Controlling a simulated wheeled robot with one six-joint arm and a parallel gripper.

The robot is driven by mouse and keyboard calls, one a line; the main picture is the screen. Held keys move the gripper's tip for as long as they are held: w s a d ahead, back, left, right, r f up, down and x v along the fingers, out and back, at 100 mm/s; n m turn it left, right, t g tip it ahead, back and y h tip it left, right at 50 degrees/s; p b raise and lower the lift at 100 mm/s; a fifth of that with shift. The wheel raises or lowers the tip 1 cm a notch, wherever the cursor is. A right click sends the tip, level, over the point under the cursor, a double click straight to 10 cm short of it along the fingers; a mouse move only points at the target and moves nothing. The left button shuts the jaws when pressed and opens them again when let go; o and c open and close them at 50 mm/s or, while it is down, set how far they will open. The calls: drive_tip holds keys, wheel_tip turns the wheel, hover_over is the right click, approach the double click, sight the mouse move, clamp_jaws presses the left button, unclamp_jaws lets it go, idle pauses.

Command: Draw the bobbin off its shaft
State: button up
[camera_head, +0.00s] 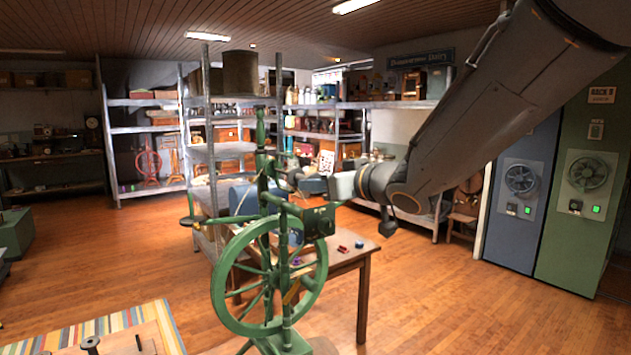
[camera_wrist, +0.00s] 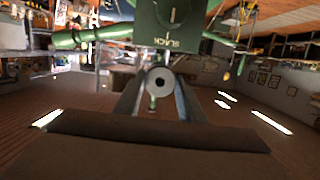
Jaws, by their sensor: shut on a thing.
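The green spinning wheel (camera_head: 222,285) stands upright in the centre of the head view, its large spoked wheel low and its post rising above. A green box marked SLACK (camera_wrist: 185,22) shows at the top of the wrist view; it is the block on the spinning wheel in the head view (camera_head: 319,221). The bobbin (camera_wrist: 160,82) shows end-on in the wrist view as a pale round end with a dark hole. My gripper (camera_wrist: 160,90) is shut on it, one finger at each side. In the head view my gripper (camera_head: 325,187) reaches in from the right; whether the shaft is inside the bobbin is hidden.
A wooden table (camera_head: 352,256) with small coloured items stands close behind the wheel. Loaded metal shelves (camera_head: 198,152) line the back. A striped rug (camera_head: 150,318) lies front left. Blue and green cabinets (camera_head: 521,215) stand at the right. The floor at front right is clear.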

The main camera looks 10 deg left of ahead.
drive_tip(key=shift+f+p+v, duration=0.2)
drive_tip(key=shift+p+v, duration=0.15)
drive_tip(key=shift+v, duration=0.65)
drive_tip(key=shift+f+p+v, duration=0.15)
drive_tip(key=shift+p+v, duration=0.15)
drive_tip(key=shift+v, duration=0.7)
drive_tip(key=shift+s, duration=0.1)
